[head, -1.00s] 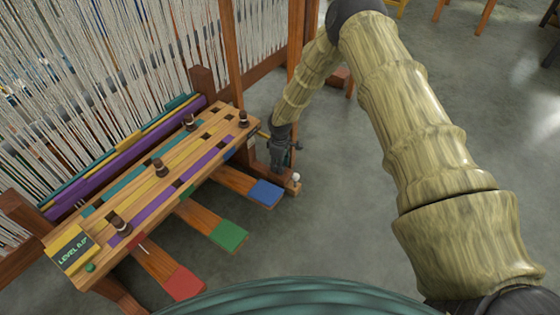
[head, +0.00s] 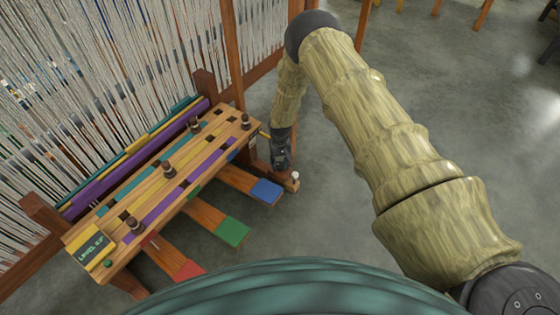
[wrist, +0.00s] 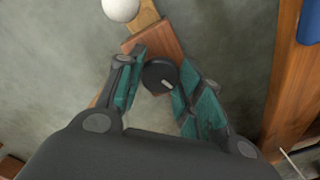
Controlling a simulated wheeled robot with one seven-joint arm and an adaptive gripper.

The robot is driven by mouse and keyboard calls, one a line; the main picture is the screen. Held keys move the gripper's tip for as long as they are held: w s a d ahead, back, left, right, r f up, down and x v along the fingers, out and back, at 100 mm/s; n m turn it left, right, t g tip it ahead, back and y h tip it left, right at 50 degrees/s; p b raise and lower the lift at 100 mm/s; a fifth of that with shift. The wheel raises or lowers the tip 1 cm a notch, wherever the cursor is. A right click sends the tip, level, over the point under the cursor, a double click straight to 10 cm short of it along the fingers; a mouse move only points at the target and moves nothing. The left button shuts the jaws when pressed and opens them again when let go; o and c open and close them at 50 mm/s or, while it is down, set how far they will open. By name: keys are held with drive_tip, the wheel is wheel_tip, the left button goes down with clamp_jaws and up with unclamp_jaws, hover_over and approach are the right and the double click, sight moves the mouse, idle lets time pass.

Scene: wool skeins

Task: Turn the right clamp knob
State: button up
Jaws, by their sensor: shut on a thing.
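The clamp knob (wrist: 159,76) is a dark round disc with a pale mark across it. It lies between the teal-padded fingers of my gripper (wrist: 163,64) in the wrist view, and the fingers are shut on it. In the head view my gripper (head: 281,158) is low beside the right end of the loom bench (head: 217,118). There the knob is hidden by the gripper. A reddish wooden block (wrist: 156,37) lies just beyond the knob in the wrist view.
A white ball (head: 295,175) sits by the block. Blue (head: 266,191), green (head: 232,231) and red (head: 188,270) pedals stick out from the bench. Dark pegs stand on the bench top, and a level display (head: 90,247) is at its left end. Open floor lies to the right.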

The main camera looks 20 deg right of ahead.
sight(280, 165)
drive_tip(key=m+p, duration=0.1)
drive_tip(key=m, duration=0.3)
drive_tip(key=shift+m, duration=0.3)
idle(0.4)
drive_tip(key=o, duration=1)
drive_tip(key=shift+o, duration=0.2)
wheel_tip(280, 165, up, 12)
idle(0.5)
